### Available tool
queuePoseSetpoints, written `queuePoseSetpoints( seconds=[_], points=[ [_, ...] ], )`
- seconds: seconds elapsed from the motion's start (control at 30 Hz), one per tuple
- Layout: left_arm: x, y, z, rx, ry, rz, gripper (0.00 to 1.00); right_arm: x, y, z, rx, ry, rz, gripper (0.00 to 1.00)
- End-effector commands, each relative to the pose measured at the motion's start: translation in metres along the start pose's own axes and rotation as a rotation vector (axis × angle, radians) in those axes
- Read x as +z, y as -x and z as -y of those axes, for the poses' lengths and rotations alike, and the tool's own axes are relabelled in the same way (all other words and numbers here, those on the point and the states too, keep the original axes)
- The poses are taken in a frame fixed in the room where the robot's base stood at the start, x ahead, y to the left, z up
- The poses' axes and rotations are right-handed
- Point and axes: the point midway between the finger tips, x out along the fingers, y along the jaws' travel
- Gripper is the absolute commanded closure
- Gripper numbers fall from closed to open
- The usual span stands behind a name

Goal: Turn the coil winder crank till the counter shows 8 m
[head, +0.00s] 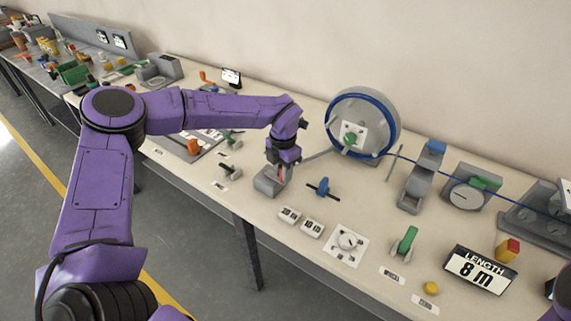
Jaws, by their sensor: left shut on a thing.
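The coil winder (393,107) is a round grey drum with a blue rim at the back of the bench. A grey bar, seemingly its crank arm (319,154), runs from the drum's lower left toward my left gripper (279,177). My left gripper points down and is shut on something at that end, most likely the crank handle. The handle is mostly hidden by the jaws, and a bit of red shows there. The counter (480,270) at the front right reads "LENGTH 8 m". Only a purple piece of my right arm shows at the right edge.
A blue line runs from the drum through a grey guide (423,177) and a grey unit with a green top (470,188).

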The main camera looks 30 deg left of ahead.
Motion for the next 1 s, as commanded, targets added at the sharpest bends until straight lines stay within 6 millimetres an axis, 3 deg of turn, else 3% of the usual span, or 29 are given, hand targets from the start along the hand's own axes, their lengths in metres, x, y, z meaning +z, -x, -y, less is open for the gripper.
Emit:
queuePoseSetpoints(
  seconds=[0.4, 1.0],
  points=[
    [-0.011, 0.001, 0.001, -0.001, -0.207, -0.001, 1.00, -0.006, 0.015, -0.001, 0.000, 0.000, 0.000, 1.00],
    [-0.013, 0.000, 0.001, -0.001, -0.244, -0.001, 1.00, -0.007, 0.016, -0.001, 0.000, 0.000, 0.000, 1.00]
  ],
)
